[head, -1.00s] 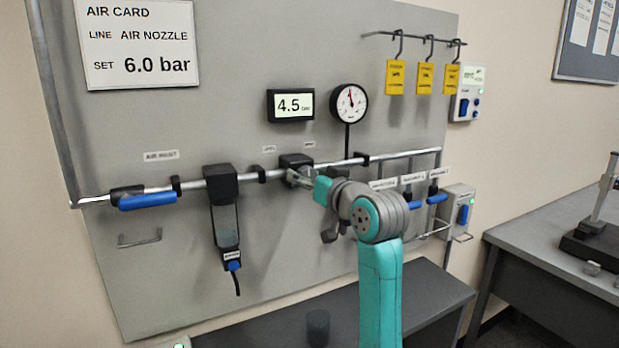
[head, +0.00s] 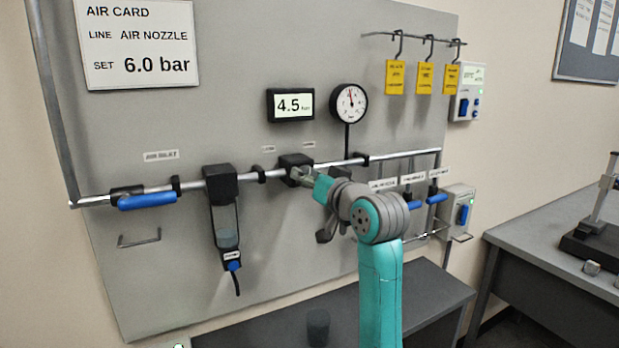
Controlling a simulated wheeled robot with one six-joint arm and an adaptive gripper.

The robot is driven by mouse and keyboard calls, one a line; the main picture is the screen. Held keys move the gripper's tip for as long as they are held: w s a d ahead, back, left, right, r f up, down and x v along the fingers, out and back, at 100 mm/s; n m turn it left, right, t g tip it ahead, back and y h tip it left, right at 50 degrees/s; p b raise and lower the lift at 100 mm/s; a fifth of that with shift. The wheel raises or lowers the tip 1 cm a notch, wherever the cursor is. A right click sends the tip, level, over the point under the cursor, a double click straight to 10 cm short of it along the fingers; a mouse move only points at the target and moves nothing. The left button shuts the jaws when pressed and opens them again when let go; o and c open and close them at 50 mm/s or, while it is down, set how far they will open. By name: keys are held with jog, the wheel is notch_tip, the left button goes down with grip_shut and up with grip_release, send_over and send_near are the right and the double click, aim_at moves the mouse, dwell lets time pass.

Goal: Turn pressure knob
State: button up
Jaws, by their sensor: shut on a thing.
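The pressure regulator (head: 294,161) is a black block on the silver pipe, below the digital display (head: 291,105) that reads 4.5. My gripper (head: 299,176) is at the front of the regulator, shut on the pressure knob. The knob itself is mostly hidden by the fingers. The round gauge (head: 349,103) stands to the right of the display, its needle pointing roughly up. The air card (head: 138,45) at the upper left reads line air nozzle, set 6.0 bar.
A blue-handled inlet valve (head: 147,201) and a filter bowl (head: 224,215) sit left on the pipe. Blue-handled branch valves (head: 436,198) are at right. Yellow tags (head: 425,78) hang above. A dark bench (head: 425,285) stands below; a dark cup (head: 318,326) is on it.

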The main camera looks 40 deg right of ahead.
jog(key=m, duration=0.8)
jog(key=shift+f, duration=0.1)
jog(key=m, duration=0.4)
jog(key=shift+f+m+h, duration=0.1)
jog(key=shift+m+h, duration=0.3)
jog(key=shift+m, duration=1.9)
jog(key=o, duration=1.2)
jog(key=shift+c, duration=0.2)
jog(key=shift+s, duration=0.15)
